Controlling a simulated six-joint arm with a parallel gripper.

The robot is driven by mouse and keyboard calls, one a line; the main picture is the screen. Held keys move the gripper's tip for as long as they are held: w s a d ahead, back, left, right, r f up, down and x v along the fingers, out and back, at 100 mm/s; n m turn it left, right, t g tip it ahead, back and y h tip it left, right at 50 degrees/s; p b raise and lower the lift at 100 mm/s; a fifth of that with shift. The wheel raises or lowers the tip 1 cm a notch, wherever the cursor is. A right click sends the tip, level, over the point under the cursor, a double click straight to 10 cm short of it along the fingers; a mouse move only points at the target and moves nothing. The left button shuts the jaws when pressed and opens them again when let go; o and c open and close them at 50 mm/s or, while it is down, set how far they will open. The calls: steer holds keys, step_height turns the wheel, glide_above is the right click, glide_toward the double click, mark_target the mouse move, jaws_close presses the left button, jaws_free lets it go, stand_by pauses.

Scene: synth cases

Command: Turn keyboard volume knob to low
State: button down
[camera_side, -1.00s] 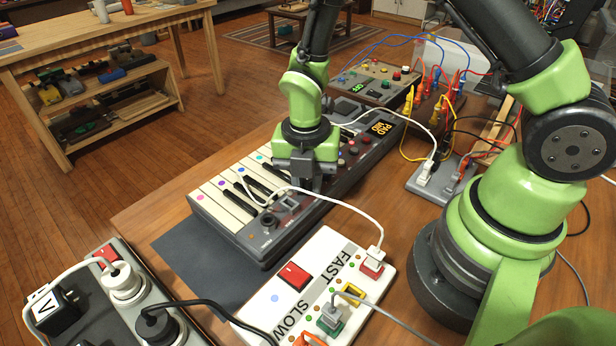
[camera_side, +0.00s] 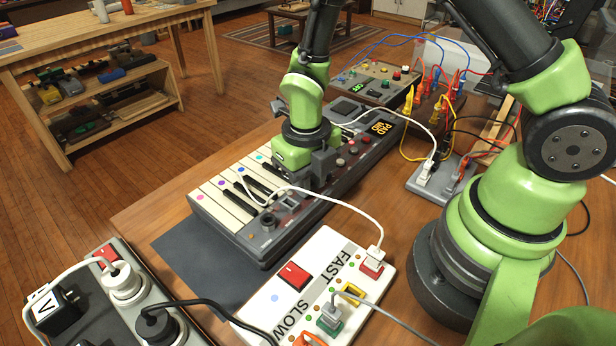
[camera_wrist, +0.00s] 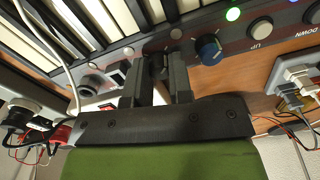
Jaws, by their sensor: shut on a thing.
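The keyboard (camera_side: 375,148) lies on the wooden table in the side view, with white and black keys and a dark grey control panel. My gripper (camera_side: 316,182) is low over the panel, near its middle. In the wrist view my gripper (camera_wrist: 157,72) has its two dark fingers around a small dark knob (camera_wrist: 158,62), which they mostly hide. In the side view the gripper hides this knob. I cannot read a label or pointer on it. A blue-capped knob (camera_wrist: 209,48) stands free just right of the fingers in the wrist view.
Round buttons marked UP (camera_wrist: 261,28) and DOWN sit further along the panel. A white cable (camera_side: 345,211) loops beside the gripper to a white box (camera_side: 327,250) marked FAST and SLOW. A power strip (camera_side: 446,178) and wired boxes stand behind.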

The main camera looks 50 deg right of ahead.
steer(key=shift+n, duration=0.5)
steer(key=c, duration=1)
jaws_free()
step_height(320, 180, up, 10)
steer(key=shift+a, duration=0.15)
steer(key=shift+r, duration=0.1)
